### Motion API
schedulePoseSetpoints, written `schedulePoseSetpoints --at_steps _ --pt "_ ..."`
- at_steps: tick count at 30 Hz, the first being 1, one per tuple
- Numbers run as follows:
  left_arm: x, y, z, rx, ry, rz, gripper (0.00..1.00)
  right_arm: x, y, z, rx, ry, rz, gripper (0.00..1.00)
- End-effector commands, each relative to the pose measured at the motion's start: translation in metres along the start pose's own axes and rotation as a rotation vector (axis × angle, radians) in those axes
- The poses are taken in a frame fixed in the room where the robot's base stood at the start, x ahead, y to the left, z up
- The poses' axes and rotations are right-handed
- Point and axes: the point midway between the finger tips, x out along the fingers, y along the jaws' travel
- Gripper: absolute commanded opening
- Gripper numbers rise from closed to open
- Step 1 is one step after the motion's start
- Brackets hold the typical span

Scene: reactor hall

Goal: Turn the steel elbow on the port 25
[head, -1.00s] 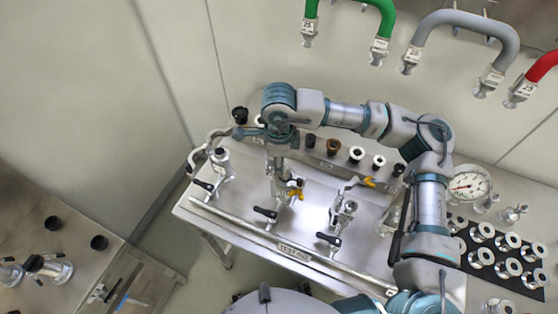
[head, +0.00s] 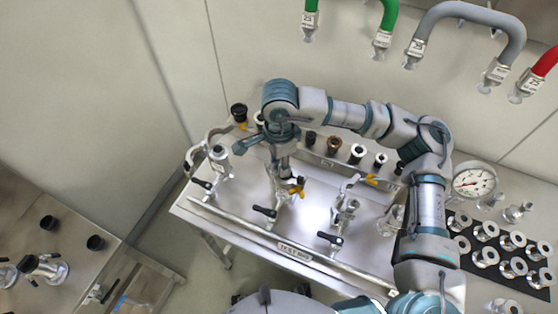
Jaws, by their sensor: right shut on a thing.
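My right gripper (head: 285,176) points down over the middle port (head: 278,203) of the steel bench and is shut on the steel elbow there. The gripper and wrist hide most of this elbow, so its direction is unclear. A yellow clamp handle and a black lever (head: 265,211) show at this port. The left port (head: 224,172) carries a curved steel pipe (head: 194,150). The right port (head: 345,208) has a fitting with a yellow-handled clamp (head: 370,180). No port number is legible. My left gripper is outside the view.
Several dark and steel fittings (head: 357,154) stand along the bench's back. A gauge (head: 474,182) and a black mat (head: 541,292) with steel rings lie right. A front rail (head: 225,216) borders the bench. Grey (head: 435,18), green and red pipes hang above. A second table (head: 80,275) stands left.

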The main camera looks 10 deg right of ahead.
Motion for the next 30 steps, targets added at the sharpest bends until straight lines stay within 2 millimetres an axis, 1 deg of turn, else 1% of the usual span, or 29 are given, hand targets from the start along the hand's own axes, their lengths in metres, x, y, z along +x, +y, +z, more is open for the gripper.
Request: schedulePoseSetpoints --at_steps 7,15,26,30 --pt "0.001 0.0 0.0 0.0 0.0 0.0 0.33 0.001 0.001 0.0 -0.013 0.0 0.002 0.07" --pt "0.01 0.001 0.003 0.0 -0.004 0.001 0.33 0.002 0.004 0.0 -0.216 -0.001 0.002 0.07" --pt "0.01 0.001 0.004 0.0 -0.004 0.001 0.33 0.0 0.005 0.0 -0.249 0.0 0.002 0.07" --pt "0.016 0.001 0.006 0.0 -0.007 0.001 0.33 0.002 0.006 -0.001 -0.35 -0.002 0.001 0.07"
